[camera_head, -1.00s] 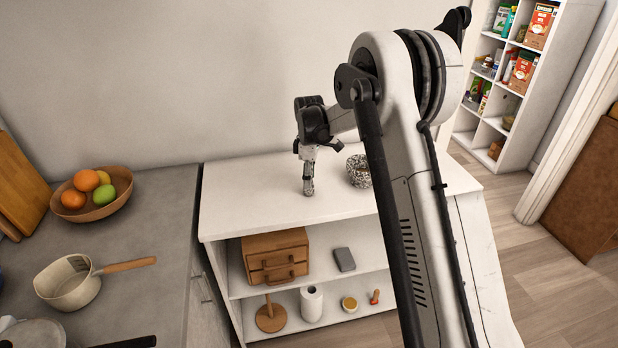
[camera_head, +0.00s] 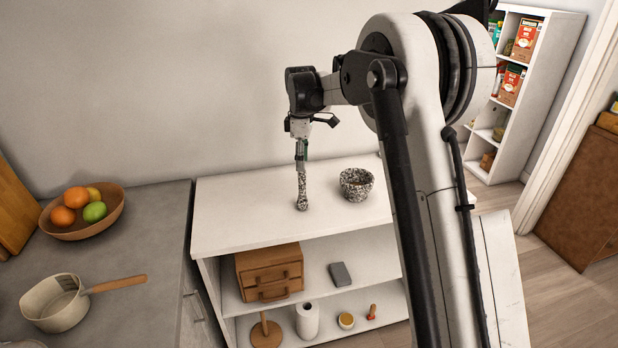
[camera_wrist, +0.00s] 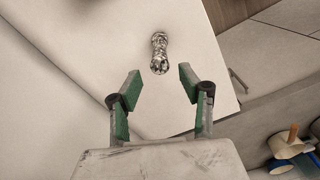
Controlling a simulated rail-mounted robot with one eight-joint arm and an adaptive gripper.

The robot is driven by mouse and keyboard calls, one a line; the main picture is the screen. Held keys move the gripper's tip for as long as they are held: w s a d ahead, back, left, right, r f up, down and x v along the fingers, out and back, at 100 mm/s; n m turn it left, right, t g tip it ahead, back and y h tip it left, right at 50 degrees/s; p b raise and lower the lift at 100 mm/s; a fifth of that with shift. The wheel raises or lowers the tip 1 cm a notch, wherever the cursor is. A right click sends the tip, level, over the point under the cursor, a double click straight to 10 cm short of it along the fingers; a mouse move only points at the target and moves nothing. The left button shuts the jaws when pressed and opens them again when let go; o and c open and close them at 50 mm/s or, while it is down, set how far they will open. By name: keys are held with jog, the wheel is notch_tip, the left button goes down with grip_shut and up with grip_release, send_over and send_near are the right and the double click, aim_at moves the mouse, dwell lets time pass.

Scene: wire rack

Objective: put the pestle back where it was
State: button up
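The pestle (camera_head: 302,192), speckled black and white, is on the white top of the shelf unit (camera_head: 240,213) and looks upright in the head view. In the wrist view the pestle (camera_wrist: 159,53) shows just beyond my fingertips, with no finger closed on it. My gripper (camera_head: 301,152) points down directly above the pestle. Its green-padded fingers (camera_wrist: 161,78) are spread apart and empty in the wrist view. A matching speckled bowl, probably the mortar (camera_head: 356,185), stands to the right of the pestle, apart from it.
Lower shelves hold a wooden drawer box (camera_head: 269,272), a grey block (camera_head: 340,274) and a paper roll (camera_head: 307,319). On the left counter are a fruit bowl (camera_head: 85,226) and a saucepan (camera_head: 58,304). The unit's top left of the pestle is clear.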

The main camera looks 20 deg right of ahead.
jog(key=s+r+m+t, duration=0.25)
jog(key=s+r, duration=0.35)
jog(key=s, duration=0.4)
jog(key=s+r+m+t, duration=0.1)
jog(key=s+r+m, duration=0.3)
jog(key=s+r, duration=0.4)
jog(key=s+f+m+t, duration=0.2)
jog(key=s+f+m, duration=0.1)
jog(key=s, duration=0.9)
jog(key=s+f+m+t, duration=0.1)
jog(key=s+f+m, duration=0.3)
jog(key=s, duration=0.9)
jog(key=shift+s+f+t, duration=0.15)
jog(key=shift+f+t, duration=0.1)
jog(key=shift+t, duration=0.1)
notch_tip(320, 180, down, 5)
jog(key=b, duration=0.5)
